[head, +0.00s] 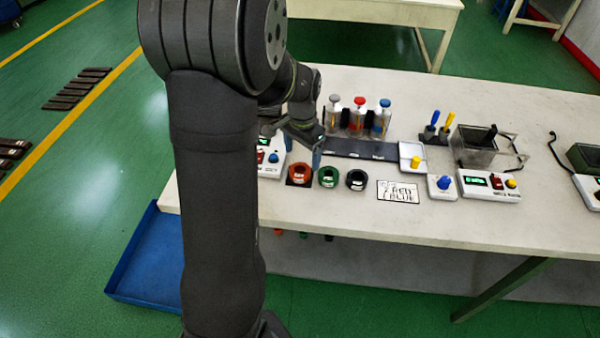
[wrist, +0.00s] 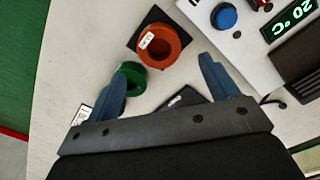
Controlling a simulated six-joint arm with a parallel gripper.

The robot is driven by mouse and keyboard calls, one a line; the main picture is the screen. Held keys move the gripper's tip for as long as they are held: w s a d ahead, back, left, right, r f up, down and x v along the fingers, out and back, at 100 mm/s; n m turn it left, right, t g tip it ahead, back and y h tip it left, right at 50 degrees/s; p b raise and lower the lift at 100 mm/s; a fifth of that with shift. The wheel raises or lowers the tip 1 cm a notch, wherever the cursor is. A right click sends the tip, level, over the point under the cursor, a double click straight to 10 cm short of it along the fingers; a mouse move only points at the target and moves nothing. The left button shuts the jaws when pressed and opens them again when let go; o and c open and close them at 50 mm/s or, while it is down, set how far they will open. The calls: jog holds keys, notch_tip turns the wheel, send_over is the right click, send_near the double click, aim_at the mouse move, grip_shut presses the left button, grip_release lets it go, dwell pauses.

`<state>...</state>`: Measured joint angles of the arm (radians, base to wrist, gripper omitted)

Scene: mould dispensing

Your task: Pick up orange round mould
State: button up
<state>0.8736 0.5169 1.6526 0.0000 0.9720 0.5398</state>
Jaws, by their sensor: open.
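The orange round mould (head: 299,172) is a ring with a white label. It sits on a dark square pad near the front left of the white table. In the wrist view the orange mould (wrist: 177,42) lies just beyond the fingertips, around the middle of the gap. My gripper (head: 312,155) hangs behind and slightly right of it in the head view. In the wrist view my gripper (wrist: 162,66) has its two blue fingers wide apart with nothing held. The arm hides part of the table's left end.
The green mould (head: 328,177) and the black mould (head: 356,180) stand in a row to the right. The green mould (wrist: 131,80) is close to the left finger. A control box with a blue button (wrist: 226,18) stands beside the orange mould. Capped bottles (head: 357,115) stand behind.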

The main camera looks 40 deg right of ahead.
aim_at(300, 173)
jog(key=shift+a+f, duration=0.15)
jog(key=shift+f, duration=1.2)
jog(key=shift+a+f, duration=0.15)
jog(key=shift+f, duration=1.2)
jog(key=c, duration=1.2)
jog(key=shift+o, duration=0.2)
jog(key=shift+r, duration=0.15)
